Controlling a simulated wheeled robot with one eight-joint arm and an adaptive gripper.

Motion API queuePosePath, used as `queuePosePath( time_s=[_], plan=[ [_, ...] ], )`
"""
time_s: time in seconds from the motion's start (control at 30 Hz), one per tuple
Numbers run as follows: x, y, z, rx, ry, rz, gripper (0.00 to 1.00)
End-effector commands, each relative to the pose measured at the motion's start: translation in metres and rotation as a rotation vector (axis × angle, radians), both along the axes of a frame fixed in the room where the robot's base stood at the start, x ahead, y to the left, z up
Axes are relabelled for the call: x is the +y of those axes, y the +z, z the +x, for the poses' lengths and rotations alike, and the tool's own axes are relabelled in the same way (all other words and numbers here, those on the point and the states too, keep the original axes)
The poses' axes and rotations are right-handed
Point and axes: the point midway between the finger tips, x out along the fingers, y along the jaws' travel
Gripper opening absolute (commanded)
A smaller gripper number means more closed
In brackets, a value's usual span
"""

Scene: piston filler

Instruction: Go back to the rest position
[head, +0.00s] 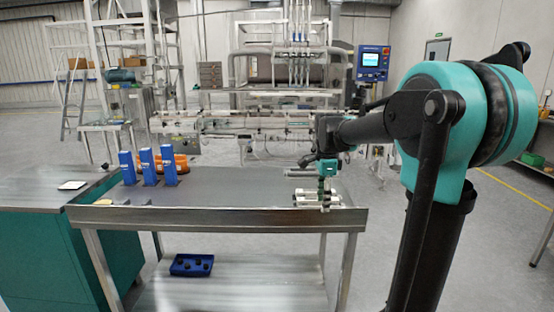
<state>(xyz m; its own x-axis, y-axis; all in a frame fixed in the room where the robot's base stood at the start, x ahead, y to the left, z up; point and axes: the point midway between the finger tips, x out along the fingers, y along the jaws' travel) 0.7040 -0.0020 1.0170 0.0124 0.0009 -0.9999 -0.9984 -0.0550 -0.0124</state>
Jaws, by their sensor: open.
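My arm reaches in from the right over the steel table (240,190). My gripper (325,183) points down at the right end of the tabletop, just above or among some small pale fittings (331,202). It is open. Its fingers are small and partly merge with a greenish part there, so I cannot tell whether they touch anything.
Several blue upright blocks (148,166) stand at the table's left, with an orange object (182,161) behind them. A blue bin (191,265) with dark pieces sits on the lower shelf. The tabletop's middle is clear. The filling machine (290,125) stands behind.

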Motion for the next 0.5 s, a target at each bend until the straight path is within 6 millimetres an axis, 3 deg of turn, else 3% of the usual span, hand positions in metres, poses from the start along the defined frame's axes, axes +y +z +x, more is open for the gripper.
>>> queuePosePath(
  time_s=[0.27,0.5],
  plan=[
    [-0.006,-0.020,-0.020,-0.037,0.158,-0.002,0.49],
    [-0.014,-0.050,-0.050,-0.095,0.395,-0.018,0.49]
  ],
)
